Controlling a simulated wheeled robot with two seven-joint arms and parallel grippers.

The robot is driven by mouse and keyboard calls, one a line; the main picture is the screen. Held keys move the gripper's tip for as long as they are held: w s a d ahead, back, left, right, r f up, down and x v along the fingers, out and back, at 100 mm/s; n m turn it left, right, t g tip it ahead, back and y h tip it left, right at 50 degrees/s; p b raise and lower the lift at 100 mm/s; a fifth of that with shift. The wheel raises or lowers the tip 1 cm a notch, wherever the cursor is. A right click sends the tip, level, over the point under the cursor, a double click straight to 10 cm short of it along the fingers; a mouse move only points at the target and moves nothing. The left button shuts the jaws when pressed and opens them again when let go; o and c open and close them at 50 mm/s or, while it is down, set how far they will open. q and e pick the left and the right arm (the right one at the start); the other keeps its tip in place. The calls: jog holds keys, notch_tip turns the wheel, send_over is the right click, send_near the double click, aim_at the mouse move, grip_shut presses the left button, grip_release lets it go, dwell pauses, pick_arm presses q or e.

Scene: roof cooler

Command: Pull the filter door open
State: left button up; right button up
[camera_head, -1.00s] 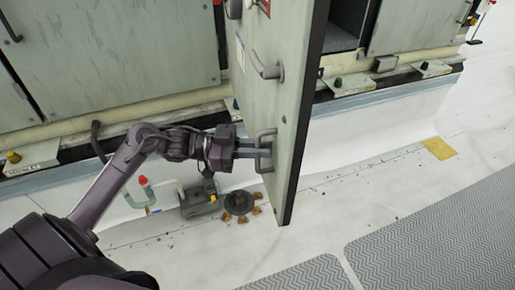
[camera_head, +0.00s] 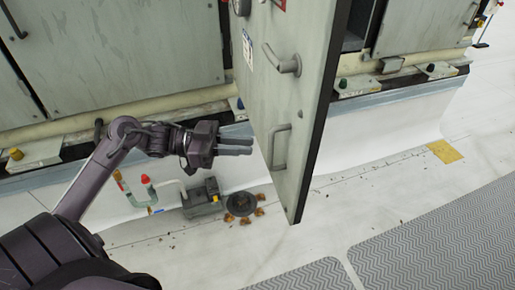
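The filter door (camera_head: 280,100) is a pale grey-green panel with a dark edge, swung out from the cooler cabinet. It carries a lever handle (camera_head: 285,65) higher up and a D-shaped pull handle (camera_head: 279,146) lower down. My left gripper (camera_head: 250,147) is just left of the pull handle, its fingers pointing right toward it. The fingers are apart by a narrow gap with nothing between them, and they appear clear of the handle. My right gripper is not in view.
The cabinet (camera_head: 120,60) stands behind, with an opening at the upper right. A drain trap with a red cap (camera_head: 145,180) and a dark round drain (camera_head: 240,203) lie on the white roof below. Grey walkway mats (camera_head: 430,235) lie at lower right.

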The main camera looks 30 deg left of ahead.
pick_arm(q)
jog(key=v, duration=0.2)
jog(key=shift+s+a, duration=0.15)
jog(key=shift+a, duration=0.2)
